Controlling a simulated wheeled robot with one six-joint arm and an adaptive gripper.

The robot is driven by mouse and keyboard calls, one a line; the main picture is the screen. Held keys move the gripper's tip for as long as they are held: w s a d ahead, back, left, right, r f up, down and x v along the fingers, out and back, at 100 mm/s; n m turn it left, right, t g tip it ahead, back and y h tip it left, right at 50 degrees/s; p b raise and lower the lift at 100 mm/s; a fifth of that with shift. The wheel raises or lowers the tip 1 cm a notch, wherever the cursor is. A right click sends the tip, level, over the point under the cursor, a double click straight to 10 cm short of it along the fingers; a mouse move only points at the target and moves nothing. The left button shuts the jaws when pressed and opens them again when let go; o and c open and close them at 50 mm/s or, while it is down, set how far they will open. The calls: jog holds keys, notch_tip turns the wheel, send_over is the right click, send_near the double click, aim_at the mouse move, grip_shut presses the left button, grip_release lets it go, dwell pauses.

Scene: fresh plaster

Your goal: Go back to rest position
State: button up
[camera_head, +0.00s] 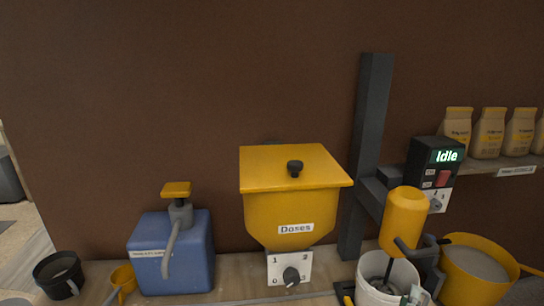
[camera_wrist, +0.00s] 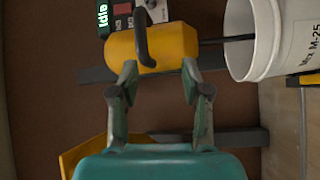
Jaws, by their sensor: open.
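My gripper (camera_wrist: 159,82) shows in the wrist view with its two grey-green fingers spread apart and nothing between them. Ahead of the fingertips is the yellow mixer (camera_wrist: 172,42) with a dark curved handle; I cannot tell whether a finger touches it. In the head view the mixer (camera_head: 405,215) hangs on a dark stand above a white bucket (camera_head: 372,268), with its shaft reaching into the bucket. The control box (camera_head: 432,165) beside the stand reads "Idle". The gripper is hard to make out in the head view.
A yellow "Doses" hopper (camera_head: 292,205) with a numbered dial stands in the middle. A blue pump container (camera_head: 175,255), a black cup (camera_head: 58,275) and a yellow cup (camera_head: 122,280) are left. A yellow tub (camera_head: 475,270) is right, below a shelf (camera_head: 510,166) with several bags.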

jog(key=s+a+f+y, duration=0.5)
jog(key=s+a+f, duration=0.15)
jog(key=s, duration=0.25)
jog(key=s+a+f+y, duration=0.4)
jog(key=s+a+f, duration=0.2)
jog(key=s+f, duration=0.3)
jog(key=s+a+r+m+y, duration=0.1)
jog(key=s+r+m, duration=0.1)
jog(key=s, duration=0.5)
jog(key=s+a+r+m+y, duration=0.1)
jog(key=s+a+r+m, duration=0.1)
jog(key=s, duration=0.5)
jog(key=s+a+r+m+y, duration=0.1)
jog(key=s+a+r+m, duration=0.1)
jog(key=s, duration=0.5)
jog(key=shift+s+r+m, duration=0.35)
jog(key=shift+r+m, duration=0.25)
jog(key=shift+m, duration=0.4)
